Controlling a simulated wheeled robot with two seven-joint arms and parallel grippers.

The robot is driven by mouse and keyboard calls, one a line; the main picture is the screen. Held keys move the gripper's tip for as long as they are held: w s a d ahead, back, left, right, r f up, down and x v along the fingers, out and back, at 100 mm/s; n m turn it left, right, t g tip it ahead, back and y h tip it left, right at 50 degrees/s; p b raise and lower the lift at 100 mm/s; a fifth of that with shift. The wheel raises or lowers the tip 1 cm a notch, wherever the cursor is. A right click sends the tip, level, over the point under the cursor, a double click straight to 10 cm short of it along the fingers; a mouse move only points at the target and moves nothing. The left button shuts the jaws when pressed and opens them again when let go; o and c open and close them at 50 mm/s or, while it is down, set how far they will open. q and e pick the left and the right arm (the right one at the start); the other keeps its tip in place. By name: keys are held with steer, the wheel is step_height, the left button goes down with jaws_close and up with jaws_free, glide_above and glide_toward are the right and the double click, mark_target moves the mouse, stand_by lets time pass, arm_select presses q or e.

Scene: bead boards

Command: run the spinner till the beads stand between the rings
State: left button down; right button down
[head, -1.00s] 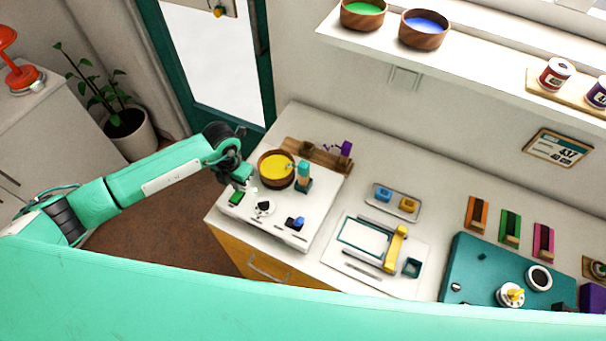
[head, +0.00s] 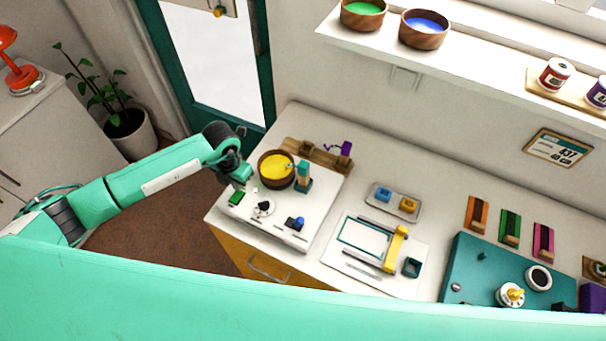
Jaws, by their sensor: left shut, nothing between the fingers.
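The spinner is a wooden bowl (head: 263,170) filled with yellow beads (head: 277,166), on a white base (head: 285,208). A teal post (head: 303,177) stands at the bowl's right edge. On the base's front part are a green button (head: 236,198), a dial with a black knob (head: 264,208) and a dark piece with a blue part (head: 296,223). My left gripper (head: 243,179) is shut and empty, close to the bowl's left side and just above the green button. Its fingertips are small and hard to make out. The rings and the bead level cannot be made out. My right gripper is out of view.
A wooden rack (head: 318,157) stands behind the base. To the right are a small tray (head: 373,206) with blue and yellow pieces, a white board with a yellow bar (head: 396,247) and a teal board (head: 470,262). A shelf (head: 460,63) holds bowls and spools above.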

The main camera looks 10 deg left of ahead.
arm_select(q)
steer(key=shift+f, duration=0.1)
stand_by(0.5)
steer(key=shift+f+b, duration=0.85)
steer(key=shift+r+p, duration=1.55)
steer(key=shift+r, duration=1)
